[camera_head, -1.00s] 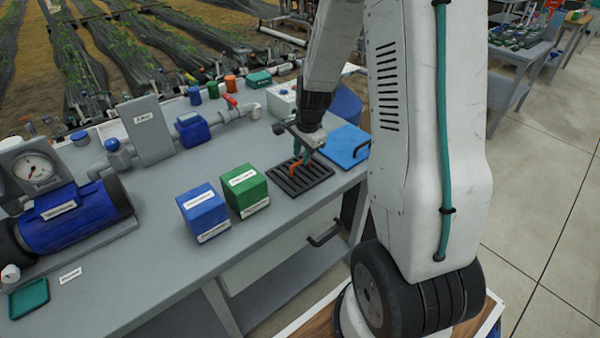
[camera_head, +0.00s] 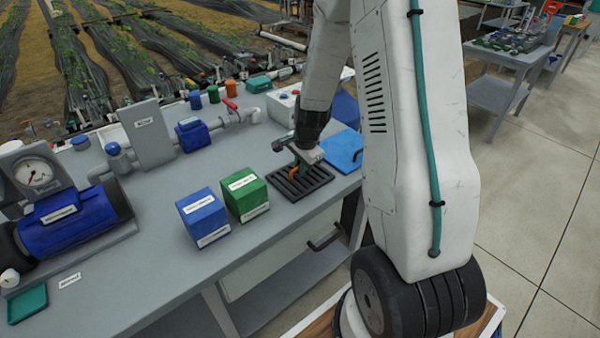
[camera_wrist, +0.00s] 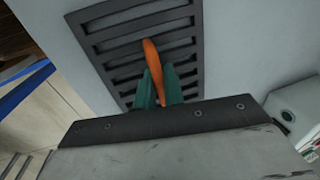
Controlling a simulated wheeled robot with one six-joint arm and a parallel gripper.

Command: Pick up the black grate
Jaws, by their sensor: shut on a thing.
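The black grate (camera_head: 318,182) is a flat slatted panel at the right part of the grey bench, with an orange handle (camera_head: 294,171) standing up from it. In the wrist view, the grate (camera_wrist: 94,18) fills the upper middle, and the orange handle (camera_wrist: 153,65) runs between my green fingertips. My gripper (camera_head: 300,166) is right above the grate and shut on the handle; it also shows in the wrist view (camera_wrist: 160,88). The grate appears to lie flat on the bench; I cannot tell whether it is slightly raised. My gripper hides part of it.
A green box (camera_head: 245,194) and a blue box (camera_head: 203,217) stand left of the grate. A flat blue panel (camera_head: 341,150) lies close behind it at right. Pipes with a red-handled valve (camera_head: 230,104) run along the back. The bench front is clear.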

